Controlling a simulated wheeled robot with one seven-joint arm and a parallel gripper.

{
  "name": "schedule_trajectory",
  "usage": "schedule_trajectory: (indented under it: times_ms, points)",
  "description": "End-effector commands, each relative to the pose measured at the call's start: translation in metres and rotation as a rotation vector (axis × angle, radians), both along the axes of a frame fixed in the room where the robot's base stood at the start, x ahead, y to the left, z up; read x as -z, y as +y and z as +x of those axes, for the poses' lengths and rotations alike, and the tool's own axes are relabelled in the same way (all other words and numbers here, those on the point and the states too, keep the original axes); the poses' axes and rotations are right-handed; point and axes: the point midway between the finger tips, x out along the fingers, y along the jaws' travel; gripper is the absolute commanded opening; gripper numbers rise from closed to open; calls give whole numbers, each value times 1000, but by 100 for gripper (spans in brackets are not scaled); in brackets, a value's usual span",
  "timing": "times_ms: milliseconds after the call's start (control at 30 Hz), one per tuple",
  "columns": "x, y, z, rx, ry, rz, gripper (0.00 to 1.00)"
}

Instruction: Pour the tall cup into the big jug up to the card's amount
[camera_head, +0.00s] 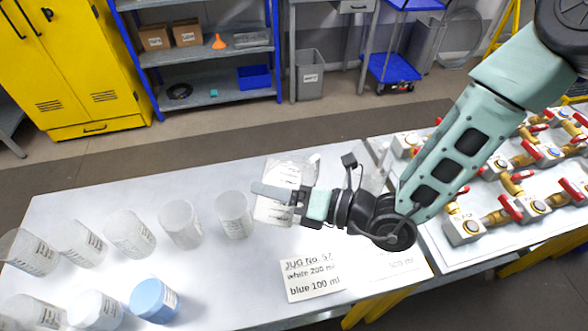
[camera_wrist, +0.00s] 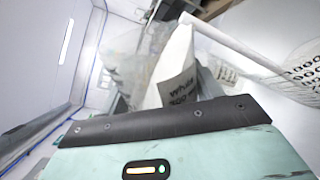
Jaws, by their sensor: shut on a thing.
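My gripper (camera_head: 278,193) is above the table and shut on a clear tall cup (camera_head: 272,212), which looks tilted. In the wrist view the cup (camera_wrist: 178,75) has a label reading "White" and an amount hard to read, with white contents seen through its wall. A large clear vessel with printed graduations, likely the big jug (camera_wrist: 302,72), is at the right of the wrist view. In the head view a clear shape (camera_head: 374,172) beside my arm may be the jug, mostly hidden. The card (camera_head: 313,279) reads "JUG No. 57, white 200 ml, blue 100 ml". Levels in the jug cannot be read.
Several clear cups, one of them here (camera_head: 235,214), stand in a back row. In front are more cups and a blue one (camera_head: 153,299). A bench with red-handled valves (camera_head: 510,205) is at right.

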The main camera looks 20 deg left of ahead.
Motion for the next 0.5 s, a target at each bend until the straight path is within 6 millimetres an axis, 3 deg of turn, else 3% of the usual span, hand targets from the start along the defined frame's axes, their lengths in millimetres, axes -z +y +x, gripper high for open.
schedule_trajectory:
  times_ms: [500]
  points:
    - [-3,0,0,0,35,0,32]
